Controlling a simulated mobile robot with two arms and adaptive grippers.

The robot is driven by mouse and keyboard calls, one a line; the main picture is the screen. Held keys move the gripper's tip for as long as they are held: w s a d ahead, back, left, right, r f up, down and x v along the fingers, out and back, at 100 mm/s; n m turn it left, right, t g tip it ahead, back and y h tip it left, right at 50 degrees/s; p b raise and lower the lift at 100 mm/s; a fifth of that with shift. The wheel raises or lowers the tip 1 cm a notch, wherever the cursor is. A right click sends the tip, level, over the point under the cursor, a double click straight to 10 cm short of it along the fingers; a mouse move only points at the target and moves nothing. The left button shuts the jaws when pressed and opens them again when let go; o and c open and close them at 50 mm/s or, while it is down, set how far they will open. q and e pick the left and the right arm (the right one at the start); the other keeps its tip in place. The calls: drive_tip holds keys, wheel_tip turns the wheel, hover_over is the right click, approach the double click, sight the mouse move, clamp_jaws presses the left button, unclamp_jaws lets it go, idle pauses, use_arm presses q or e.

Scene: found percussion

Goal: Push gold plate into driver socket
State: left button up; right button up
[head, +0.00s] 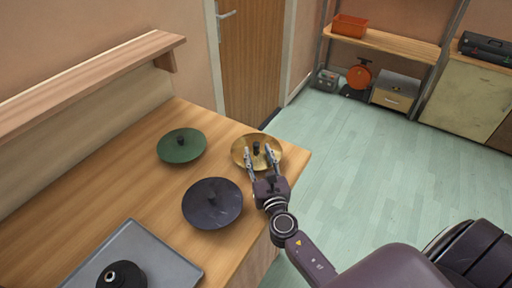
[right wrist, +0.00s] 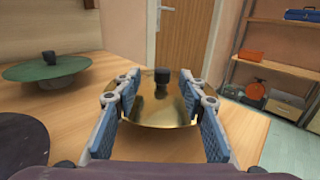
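The gold plate (head: 243,142) lies near the far right corner of the wooden table, with a black knob at its centre. It also shows in the right wrist view (right wrist: 150,112), with its black knob (right wrist: 162,77) beyond the fingertips. My right gripper (head: 260,149) is open over the near part of the plate, its fingers on either side of the knob. Nothing is held between the fingers. A black round piece with a central hole (head: 122,274), perhaps the driver socket, sits on a grey tray (head: 143,244) at the front. My left gripper is out of view.
A green plate (head: 181,146) and a dark purple plate (head: 213,204), each with a knob, stand on the table (head: 120,175) left of the gold plate. A raised wooden shelf (head: 95,70) runs along the left wall. The table's right edge is close to the gripper.

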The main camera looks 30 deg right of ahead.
sight(257, 147)
drive_tip(key=x, duration=0.4)
drive_tip(key=shift+w+d+f, duration=0.15)
drive_tip(key=shift+w+d, duration=0.15)
drive_tip(key=shift+s+a, duration=0.1)
drive_tip(key=shift+s, duration=0.1)
drive_tip(key=shift+c, duration=1.3)
clamp_jaws()
